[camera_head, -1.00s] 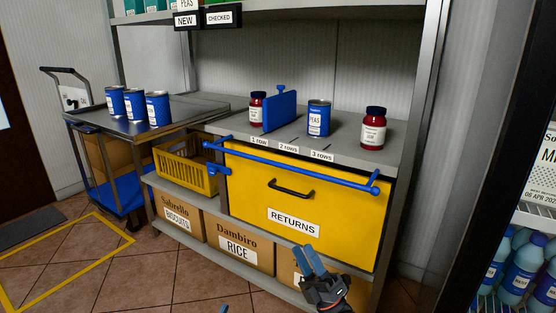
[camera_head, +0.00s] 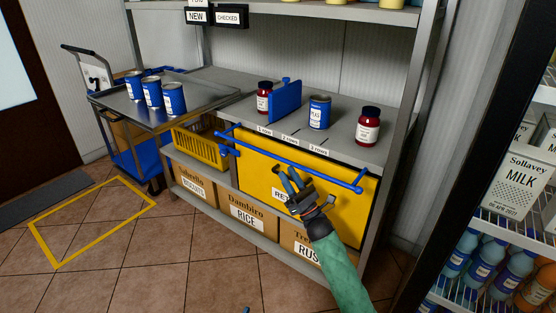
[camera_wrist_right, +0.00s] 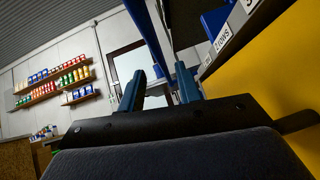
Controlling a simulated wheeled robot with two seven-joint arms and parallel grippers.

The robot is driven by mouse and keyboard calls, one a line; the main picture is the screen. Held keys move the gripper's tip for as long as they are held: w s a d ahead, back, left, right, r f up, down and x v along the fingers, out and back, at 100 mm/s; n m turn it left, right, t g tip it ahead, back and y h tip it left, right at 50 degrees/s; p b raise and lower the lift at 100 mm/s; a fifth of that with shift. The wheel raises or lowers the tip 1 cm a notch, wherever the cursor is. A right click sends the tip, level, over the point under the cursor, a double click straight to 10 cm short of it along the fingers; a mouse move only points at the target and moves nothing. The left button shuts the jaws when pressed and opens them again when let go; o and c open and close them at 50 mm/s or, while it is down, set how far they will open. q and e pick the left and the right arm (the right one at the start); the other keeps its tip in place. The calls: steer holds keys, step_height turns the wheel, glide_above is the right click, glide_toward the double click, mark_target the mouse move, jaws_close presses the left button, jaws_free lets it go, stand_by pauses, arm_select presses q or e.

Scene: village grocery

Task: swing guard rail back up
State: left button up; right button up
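The blue guard rail (camera_head: 290,160) runs across the front of the yellow returns panel (camera_head: 352,209), just below the shelf's front edge. Blue end pieces show at both ends. My right gripper (camera_head: 288,179) is in front of the panel, just below the middle of the rail in the head view, and hides part of the returns label. Its two blue fingers are apart with nothing between them; they also show apart in the right wrist view (camera_wrist_right: 160,88). I cannot tell whether they touch the rail. A small blue tip at the head view's bottom edge may be my left gripper (camera_head: 246,310).
On the shelf (camera_head: 228,112) stand a blue can (camera_head: 319,112), two red jars (camera_head: 368,127) and a blue divider (camera_head: 286,101). A yellow crate (camera_head: 200,144) is left of the panel, boxes (camera_head: 247,217) below it. A bottle fridge (camera_head: 480,230) stands close on the right.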

mark_target(278, 158)
arm_select(q)
steer(key=shift+s+f+g, duration=0.2)
steer(key=shift+f+g, duration=0.1)
steer(key=shift+f, duration=0.55)
steer(key=shift+s+f+g, duration=0.2)
steer(key=shift+f+g, duration=0.1)
steer(key=shift+f, duration=0.55)
arm_select(e)
steer(key=shift+x, duration=3.55)
steer(key=shift+c, duration=0.4)
jaws_close()
